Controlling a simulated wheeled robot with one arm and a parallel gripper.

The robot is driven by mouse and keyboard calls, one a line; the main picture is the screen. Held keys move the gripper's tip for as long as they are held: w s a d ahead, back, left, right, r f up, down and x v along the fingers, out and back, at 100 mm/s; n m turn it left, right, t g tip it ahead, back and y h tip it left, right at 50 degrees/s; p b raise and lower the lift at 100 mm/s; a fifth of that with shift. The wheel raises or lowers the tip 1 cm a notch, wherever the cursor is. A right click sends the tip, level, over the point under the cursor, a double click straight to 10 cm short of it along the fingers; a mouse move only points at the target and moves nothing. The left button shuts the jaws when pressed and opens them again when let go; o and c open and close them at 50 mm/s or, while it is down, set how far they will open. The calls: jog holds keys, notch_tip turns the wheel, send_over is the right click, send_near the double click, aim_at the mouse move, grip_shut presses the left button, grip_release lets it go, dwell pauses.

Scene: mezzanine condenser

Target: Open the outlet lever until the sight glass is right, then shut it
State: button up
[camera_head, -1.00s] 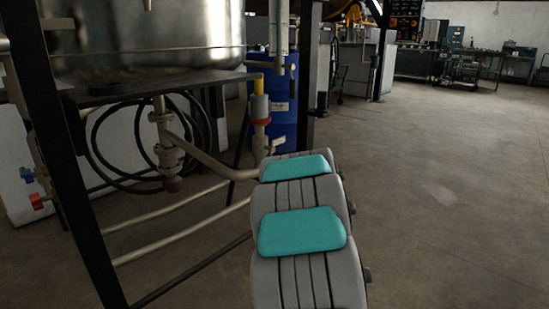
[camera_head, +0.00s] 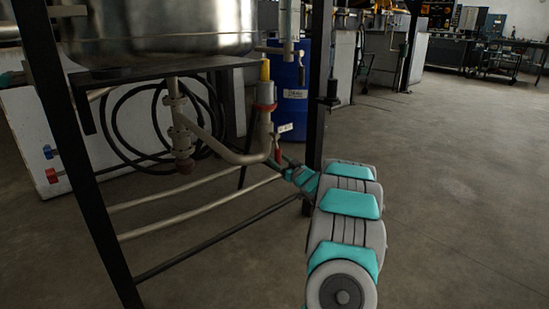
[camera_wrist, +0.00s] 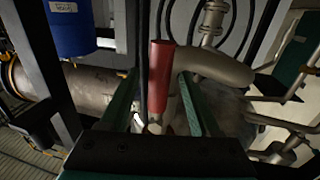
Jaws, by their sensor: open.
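The outlet lever, with a red handle (camera_head: 277,152), sits at the end of the bent outlet pipe (camera_head: 237,156) under the steel tank (camera_head: 160,30). In the wrist view the red handle (camera_wrist: 161,78) stands upright in the picture between my fingers. My gripper (camera_wrist: 155,100) is open, with a finger to each side of the handle; contact cannot be told. In the head view my gripper (camera_head: 285,167) is small and close by the handle. A vertical fitting with a yellow top and red ring (camera_head: 265,95) stands above the pipe; whether it is the sight glass I cannot tell.
Black frame posts (camera_head: 318,90) stand right beside my arm, and a low rail crosses below. A blue drum (camera_head: 290,85) is behind the pipe. Black hose (camera_head: 130,125) hangs at the left. The floor at the right is clear.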

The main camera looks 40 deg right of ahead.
jog(key=shift+w+d, duration=0.15)
jog(key=shift+w, duration=1)
jog(key=shift+w+d, duration=0.15)
jog(key=shift+w, duration=1)
jog(key=shift+r, duration=0.1)
grip_shut()
